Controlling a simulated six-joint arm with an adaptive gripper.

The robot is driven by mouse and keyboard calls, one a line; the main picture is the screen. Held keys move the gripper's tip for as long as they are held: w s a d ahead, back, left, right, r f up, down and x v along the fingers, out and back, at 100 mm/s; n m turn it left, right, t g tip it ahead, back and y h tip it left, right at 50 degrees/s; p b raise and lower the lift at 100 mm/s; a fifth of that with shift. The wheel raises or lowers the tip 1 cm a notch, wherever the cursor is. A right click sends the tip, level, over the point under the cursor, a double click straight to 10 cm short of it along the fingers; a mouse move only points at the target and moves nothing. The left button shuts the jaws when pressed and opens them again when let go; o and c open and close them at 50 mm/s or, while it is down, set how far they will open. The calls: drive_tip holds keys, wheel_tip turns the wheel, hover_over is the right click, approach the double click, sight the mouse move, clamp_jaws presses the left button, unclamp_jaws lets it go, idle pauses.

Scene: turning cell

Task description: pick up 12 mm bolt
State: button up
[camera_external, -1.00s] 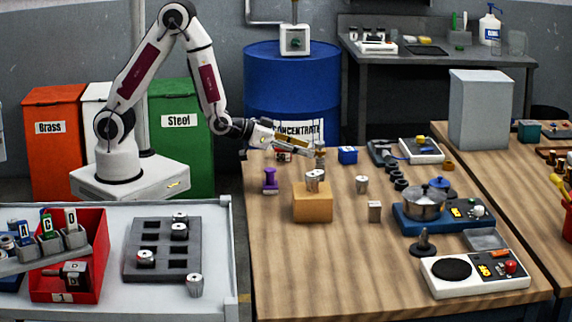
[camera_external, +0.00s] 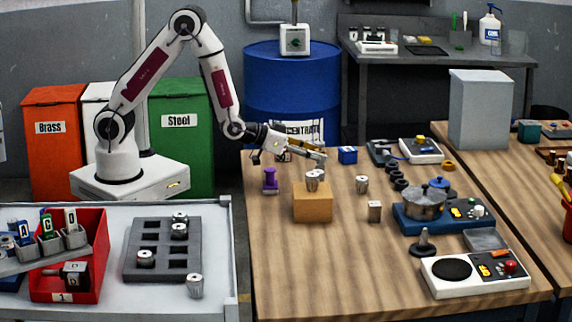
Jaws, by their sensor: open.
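No part can be clearly told as the 12 mm bolt at this size. Small metal parts (camera_external: 312,180) stand on top of a wooden block (camera_external: 313,206) on the wood-topped bench. Another short metal cylinder (camera_external: 362,184) stands on the bench to the right of the block, and a small grey block-like piece (camera_external: 375,211) is nearer the front. My gripper (camera_external: 318,161) is open and reaches in from the left, just above the metal parts on the wooden block. The fingertips are small and partly overlap these parts, so contact cannot be told.
A purple piece (camera_external: 270,180) stands left of the block, and a blue box (camera_external: 347,155) lies behind it. Several dark rings, a pot (camera_external: 425,203) on a blue unit and a white device (camera_external: 474,273) fill the right side. The bench's front left is clear.

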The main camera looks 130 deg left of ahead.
drive_tip(key=shift+x, duration=1.05)
